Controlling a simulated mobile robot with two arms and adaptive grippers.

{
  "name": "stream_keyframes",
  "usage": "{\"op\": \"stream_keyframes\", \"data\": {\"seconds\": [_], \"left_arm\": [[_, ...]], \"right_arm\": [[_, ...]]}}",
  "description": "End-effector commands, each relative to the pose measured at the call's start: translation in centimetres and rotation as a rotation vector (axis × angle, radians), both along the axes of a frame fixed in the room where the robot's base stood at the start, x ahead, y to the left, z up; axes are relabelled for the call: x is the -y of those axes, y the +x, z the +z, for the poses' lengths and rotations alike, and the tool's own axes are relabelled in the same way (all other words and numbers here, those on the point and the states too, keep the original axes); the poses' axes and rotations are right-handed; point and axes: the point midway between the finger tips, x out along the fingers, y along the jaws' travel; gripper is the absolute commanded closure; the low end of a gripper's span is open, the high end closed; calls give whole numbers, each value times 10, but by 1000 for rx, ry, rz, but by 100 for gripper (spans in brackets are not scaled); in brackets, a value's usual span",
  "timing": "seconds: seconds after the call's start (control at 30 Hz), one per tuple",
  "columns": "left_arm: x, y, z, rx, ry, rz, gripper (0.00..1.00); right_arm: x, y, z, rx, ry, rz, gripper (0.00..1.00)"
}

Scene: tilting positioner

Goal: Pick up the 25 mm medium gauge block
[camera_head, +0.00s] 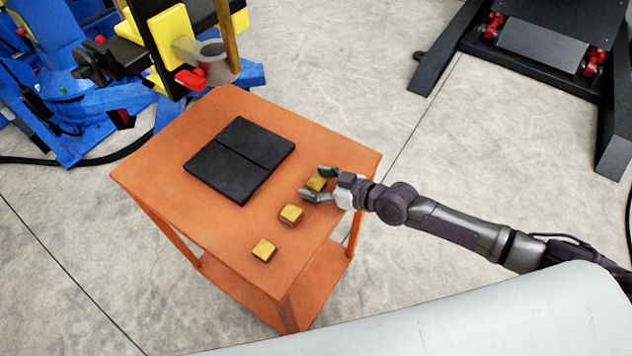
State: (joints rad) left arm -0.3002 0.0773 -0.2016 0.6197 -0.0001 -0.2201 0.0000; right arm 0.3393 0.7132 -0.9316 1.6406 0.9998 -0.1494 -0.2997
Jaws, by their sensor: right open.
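Three gold-coloured gauge blocks stand in a row on the orange table (150,172), along its right side. One block (264,250) is nearest the front, one (291,214) is in the middle, and one (316,184) is farthest back. They look close in size, and I cannot read any marking that tells which is the 25 mm medium one. My right gripper (314,182) reaches in from the right and is open, its fingers on either side of the farthest block. I cannot tell whether they touch it. My left gripper is not in view.
A black two-part plate (238,160) lies on the table left of the blocks. Blue and yellow machinery (170,40) stands close behind the table's far left corner. A black frame with red wheels (540,55) is at the far right. The table's front left is bare.

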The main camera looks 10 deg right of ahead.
Motion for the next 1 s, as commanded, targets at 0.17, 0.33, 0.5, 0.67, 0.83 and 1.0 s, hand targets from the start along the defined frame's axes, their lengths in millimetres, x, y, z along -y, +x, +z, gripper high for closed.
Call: {"op": "stream_keyframes", "data": {"seconds": [0.17,0.33,0.5,0.67,0.83,1.0], "left_arm": [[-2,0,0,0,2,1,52],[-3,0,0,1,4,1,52],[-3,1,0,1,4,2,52],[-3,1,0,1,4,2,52],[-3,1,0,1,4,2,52],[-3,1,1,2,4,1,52]], "right_arm": [[-3,3,-2,0,0,0,29],[-2,2,-2,-1,-1,0,41],[-2,2,-2,-1,-1,0,69],[-2,2,-2,-1,-1,0,96],[-2,3,-1,2,1,-1,100],[-2,3,1,1,1,0,100]]}}
